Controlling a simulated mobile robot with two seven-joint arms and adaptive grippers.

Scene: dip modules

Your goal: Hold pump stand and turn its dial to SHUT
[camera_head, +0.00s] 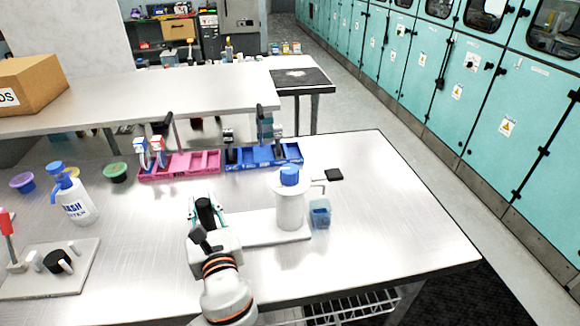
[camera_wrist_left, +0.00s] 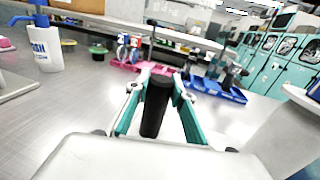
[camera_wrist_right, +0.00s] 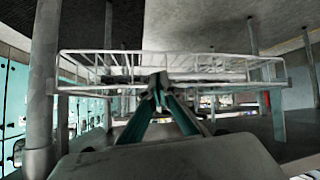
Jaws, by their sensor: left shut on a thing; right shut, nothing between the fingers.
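The pump stand has a flat white base (camera_head: 262,226), a white cylinder (camera_head: 289,209) with a blue cap (camera_head: 290,175), and a black upright grip at its left end. A thin side arm ends in a black piece (camera_head: 334,174). My left gripper (camera_head: 205,212) is shut around the black grip, which shows upright between the fingers in the left wrist view (camera_wrist_left: 155,105). I cannot read any SHUT marking. My right gripper (camera_wrist_right: 158,85) is shut and empty in the right wrist view, facing a wire rack, and is outside the head view.
A small blue container (camera_head: 320,213) stands right of the cylinder. A white plate with a black knob (camera_head: 58,261) and a red-tipped lever lies at left. A wash bottle (camera_head: 75,203), pink bins (camera_head: 180,165) and blue bins (camera_head: 262,155) stand behind. The table's right side is clear.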

